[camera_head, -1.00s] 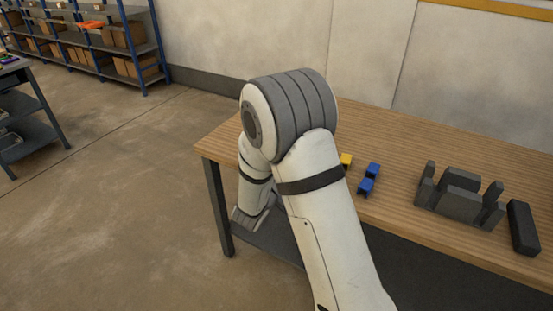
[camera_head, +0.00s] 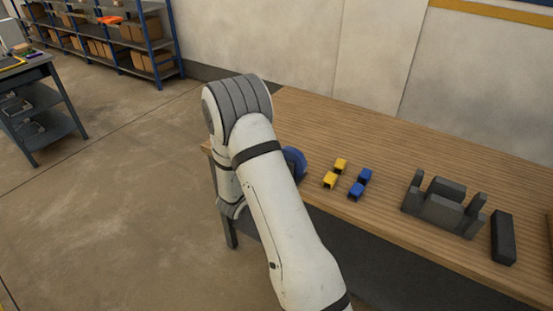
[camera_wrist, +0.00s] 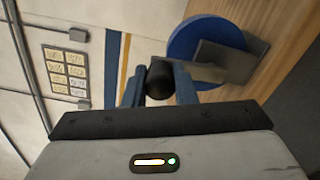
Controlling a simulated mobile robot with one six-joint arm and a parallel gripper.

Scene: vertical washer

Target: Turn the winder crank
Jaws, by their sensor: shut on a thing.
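The winder shows in the wrist view as a blue disc (camera_wrist: 207,36) with a grey crank arm (camera_wrist: 228,62) across its face. A black crank knob (camera_wrist: 159,80) stands out toward the camera. My gripper (camera_wrist: 160,88) has its two blue fingers on either side of the knob and is shut on it. In the head view only part of the blue disc (camera_head: 294,163) shows behind my arm, at the left end of the table. My gripper is hidden there.
The wooden table (camera_head: 410,145) holds yellow blocks (camera_head: 331,180), blue blocks (camera_head: 356,190), a dark grey fixture (camera_head: 443,207) and a black bar (camera_head: 503,237), all right of my arm. A blue shelf rack (camera_head: 150,30) and a dark cart (camera_head: 38,100) stand at the back left. Floor between is clear.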

